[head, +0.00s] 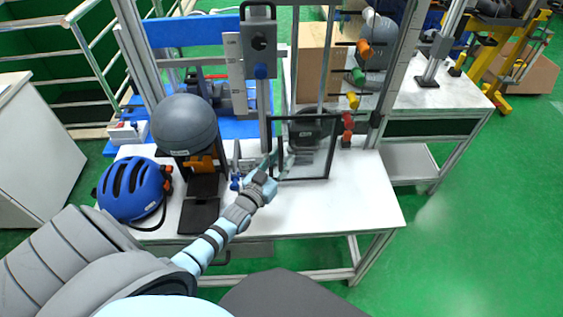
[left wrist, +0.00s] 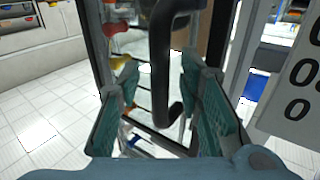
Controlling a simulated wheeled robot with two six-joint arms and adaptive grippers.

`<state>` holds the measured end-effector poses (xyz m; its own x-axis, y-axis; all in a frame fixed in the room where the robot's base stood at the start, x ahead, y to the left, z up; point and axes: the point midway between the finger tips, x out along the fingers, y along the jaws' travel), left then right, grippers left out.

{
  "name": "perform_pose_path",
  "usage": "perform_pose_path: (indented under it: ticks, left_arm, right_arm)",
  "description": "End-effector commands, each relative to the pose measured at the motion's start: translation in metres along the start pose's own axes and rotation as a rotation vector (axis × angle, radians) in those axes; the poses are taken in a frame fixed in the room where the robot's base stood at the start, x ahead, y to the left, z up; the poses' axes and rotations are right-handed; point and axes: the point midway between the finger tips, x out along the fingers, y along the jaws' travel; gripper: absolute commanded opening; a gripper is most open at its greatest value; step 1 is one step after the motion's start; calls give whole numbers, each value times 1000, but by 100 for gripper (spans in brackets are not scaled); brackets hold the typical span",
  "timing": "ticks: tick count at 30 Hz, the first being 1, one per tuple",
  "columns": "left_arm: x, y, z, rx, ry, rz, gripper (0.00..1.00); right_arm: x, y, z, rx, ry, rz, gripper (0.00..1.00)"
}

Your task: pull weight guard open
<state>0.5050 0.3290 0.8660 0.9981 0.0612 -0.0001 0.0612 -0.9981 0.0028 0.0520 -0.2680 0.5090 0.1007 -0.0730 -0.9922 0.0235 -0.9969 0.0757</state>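The weight guard (head: 331,150) is a clear panel in a black frame, standing upright at the front of the drop tower on the white table. A black bar handle (left wrist: 163,60) is on it, large in the left wrist view. My left gripper (head: 277,158) is at the guard's left part. In the left wrist view its two teal fingers are wide apart, one on each side of the handle, with gaps visible between. The gripper partly hides the handle in the head view. My right gripper does not show.
A blue helmet (head: 132,190) and a grey dome on a stand (head: 185,124) are left of the guard. A grey control box (head: 259,42) hangs on the tower, and a white scale plate (left wrist: 295,80) is close on the right. The table (head: 350,205) is clear in front.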

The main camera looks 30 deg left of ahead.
Motion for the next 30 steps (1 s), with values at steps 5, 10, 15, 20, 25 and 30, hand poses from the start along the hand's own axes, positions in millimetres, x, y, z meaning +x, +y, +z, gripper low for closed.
perform_pose_path:
  ticks: [5, 10, 15, 20, 25, 30]
  left_arm:
    - [0, 0, 0, -1, 0, 0, 33]
    - [0, 0, 0, -1, 0, 1, 12]
    - [0, 0, 0, -1, 0, 1, 0]
    - [0, 0, 0, 0, 0, 1, 0]
    - [-2, 0, -1, -2, 0, -9, 0]
    - [-10, 0, -3, -5, -2, -61, 0]
  right_arm:
    - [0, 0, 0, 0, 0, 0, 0]
    - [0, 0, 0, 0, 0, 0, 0]
    - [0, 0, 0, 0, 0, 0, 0]
    - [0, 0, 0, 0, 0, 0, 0]
    - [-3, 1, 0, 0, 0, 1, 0]
    - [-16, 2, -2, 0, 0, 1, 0]
